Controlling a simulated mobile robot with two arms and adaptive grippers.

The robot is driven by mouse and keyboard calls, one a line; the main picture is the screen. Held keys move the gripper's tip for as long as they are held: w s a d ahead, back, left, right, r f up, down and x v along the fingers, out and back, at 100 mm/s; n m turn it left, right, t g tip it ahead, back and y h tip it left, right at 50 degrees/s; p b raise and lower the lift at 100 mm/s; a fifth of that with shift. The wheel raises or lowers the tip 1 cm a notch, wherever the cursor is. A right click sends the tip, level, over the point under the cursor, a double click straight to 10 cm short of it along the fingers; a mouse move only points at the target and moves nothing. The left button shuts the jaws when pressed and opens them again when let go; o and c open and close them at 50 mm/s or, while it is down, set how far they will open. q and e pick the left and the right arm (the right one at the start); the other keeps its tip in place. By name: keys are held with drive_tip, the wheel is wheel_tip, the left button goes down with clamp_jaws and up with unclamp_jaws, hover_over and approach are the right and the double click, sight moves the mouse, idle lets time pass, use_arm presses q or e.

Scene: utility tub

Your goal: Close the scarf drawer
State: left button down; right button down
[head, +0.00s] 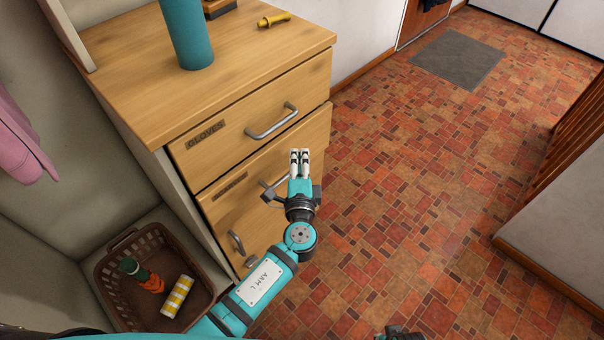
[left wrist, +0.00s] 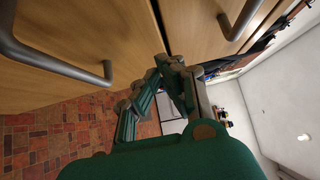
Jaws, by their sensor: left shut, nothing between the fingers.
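The wooden chest has a top drawer (head: 248,122) labelled GLOVES. Below it is a second drawer (head: 312,132) whose label (head: 229,186) is too small to read surely; it is the likely scarf drawer. Its metal handle (head: 268,191) is partly hidden behind my left gripper (head: 300,153). I cannot tell surely how far this drawer stands out. My left gripper is shut and empty in front of its face. In the left wrist view the fingers (left wrist: 172,66) are close together near the wooden fronts, between two handles. A bit of my right gripper (head: 400,334) shows at the bottom edge.
A lower handle (head: 237,242) sits below. A brown basket (head: 110,281) is at lower left. The tiled floor (head: 400,190) to the right is clear; a grey mat (head: 458,58) lies beyond.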

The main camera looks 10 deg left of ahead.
sight(283, 143)
use_arm(q)
drive_tip(key=shift+w+a, duration=0.45)
drive_tip(key=shift+a, duration=0.2)
drive_tip(key=shift+w+a, duration=0.4)
drive_tip(key=shift+a, duration=0.2)
use_arm(e)
drive_tip(key=shift+s+d+f, duration=0.1)
drive_tip(key=shift+s+f, duration=0.1)
drive_tip(key=shift+f, duration=0.35)
